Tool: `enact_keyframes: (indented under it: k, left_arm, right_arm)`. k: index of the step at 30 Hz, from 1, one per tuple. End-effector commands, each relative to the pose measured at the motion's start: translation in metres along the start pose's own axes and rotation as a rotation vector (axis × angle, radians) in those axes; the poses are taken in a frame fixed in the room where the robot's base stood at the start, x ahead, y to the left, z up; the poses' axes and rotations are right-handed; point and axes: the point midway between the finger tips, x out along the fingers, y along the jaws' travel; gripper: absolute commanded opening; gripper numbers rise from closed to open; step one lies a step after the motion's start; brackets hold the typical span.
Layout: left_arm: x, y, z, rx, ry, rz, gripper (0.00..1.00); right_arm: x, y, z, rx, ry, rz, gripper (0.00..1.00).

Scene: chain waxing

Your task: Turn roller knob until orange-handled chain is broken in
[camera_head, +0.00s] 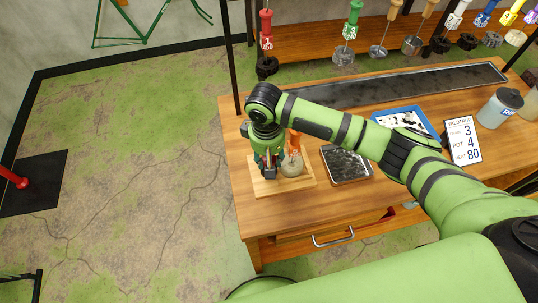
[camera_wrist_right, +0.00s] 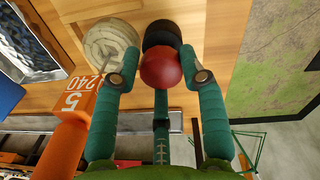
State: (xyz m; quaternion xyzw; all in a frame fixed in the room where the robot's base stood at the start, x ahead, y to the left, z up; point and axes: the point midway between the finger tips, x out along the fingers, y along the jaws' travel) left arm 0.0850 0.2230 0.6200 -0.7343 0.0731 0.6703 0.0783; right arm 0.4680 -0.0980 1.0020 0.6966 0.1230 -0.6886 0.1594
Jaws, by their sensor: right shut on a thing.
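The orange-handled chain shows in the right wrist view as an orange handle (camera_wrist_right: 78,103) marked 240 and 5 with a pale round chain coil (camera_wrist_right: 108,45) beyond it. In the head view its orange handle (camera_head: 294,139) and coil (camera_head: 292,166) are beside my right gripper (camera_head: 267,172), on a light wooden board (camera_head: 300,186). My right gripper (camera_wrist_right: 162,76) is shut on the red ball knob (camera_wrist_right: 162,68), one finger on each side. A black round part (camera_wrist_right: 162,34) shows just behind the knob. The rest of the roller is hidden. My left gripper is out of view.
A tray of dark bits (camera_head: 346,163) lies right of the board, near a blue tray (camera_head: 404,118). A sign (camera_head: 462,141) and a jar (camera_head: 501,107) stand further right. Several coloured-handled chains hang at the back, including a red one (camera_head: 266,30). Open floor is left of the bench.

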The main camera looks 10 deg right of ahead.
Motion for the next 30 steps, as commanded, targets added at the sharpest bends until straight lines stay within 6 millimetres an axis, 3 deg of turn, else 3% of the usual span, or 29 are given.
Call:
enact_keyframes:
  k: [30]
  left_arm:
    - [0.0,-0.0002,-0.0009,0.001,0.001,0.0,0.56]
  right_arm:
    - [0.0017,0.0021,0.0023,-0.966,0.046,-0.005,0.09]
